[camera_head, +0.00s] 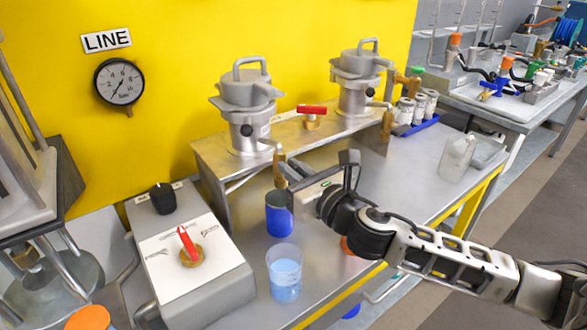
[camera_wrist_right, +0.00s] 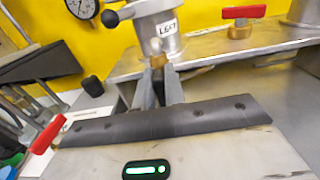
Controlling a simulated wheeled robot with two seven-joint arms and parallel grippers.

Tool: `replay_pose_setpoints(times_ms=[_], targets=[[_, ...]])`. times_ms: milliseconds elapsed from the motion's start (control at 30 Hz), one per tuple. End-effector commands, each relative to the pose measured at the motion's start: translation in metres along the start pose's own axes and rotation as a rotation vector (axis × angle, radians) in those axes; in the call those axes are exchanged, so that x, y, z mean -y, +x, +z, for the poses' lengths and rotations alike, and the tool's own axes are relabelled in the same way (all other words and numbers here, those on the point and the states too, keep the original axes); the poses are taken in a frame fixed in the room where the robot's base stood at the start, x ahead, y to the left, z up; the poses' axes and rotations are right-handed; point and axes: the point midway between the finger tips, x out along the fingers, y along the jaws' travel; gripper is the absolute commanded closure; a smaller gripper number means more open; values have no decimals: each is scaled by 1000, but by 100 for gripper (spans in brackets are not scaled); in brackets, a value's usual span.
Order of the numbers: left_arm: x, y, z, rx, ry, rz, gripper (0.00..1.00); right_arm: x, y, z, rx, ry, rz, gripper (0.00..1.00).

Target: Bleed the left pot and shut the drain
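The left pot (camera_head: 247,112) is a grey metal canister with a handled lid, standing on the raised shelf. In the right wrist view its body (camera_wrist_right: 160,20) carries a "LEFT" label. Its brass drain fitting (camera_head: 279,165) hangs at its front right, above a blue cup (camera_head: 279,222). My right gripper (camera_head: 288,185) is at this fitting. In the right wrist view the fingers (camera_wrist_right: 159,82) are close together, with the brass fitting (camera_wrist_right: 158,61) at their tips. Whether they grip it is unclear. My left gripper is out of view.
A similar pot (camera_head: 355,85) stands to the right, with a red-handled valve (camera_head: 312,112) between. A panel box with a red selector (camera_head: 187,243) is at the left. A beaker of blue liquid (camera_head: 285,275) stands in front. A "LINE" gauge (camera_head: 119,82) hangs on the wall.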

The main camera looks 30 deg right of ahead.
Motion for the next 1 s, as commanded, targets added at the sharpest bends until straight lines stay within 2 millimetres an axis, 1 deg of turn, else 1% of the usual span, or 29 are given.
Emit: replay_pose_setpoints(times_ms=[267, 467, 667, 1000], targets=[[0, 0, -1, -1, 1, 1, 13, 0, 0, 0, 0, 16, 0, 100], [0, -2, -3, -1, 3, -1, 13, 2, 0, 1, 0, 95, 1, 100], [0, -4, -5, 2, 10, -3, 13, 4, 0, 1, 1, 246, 1, 100], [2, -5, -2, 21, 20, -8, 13, 10, 0, -2, 1, 568, 0, 100]])
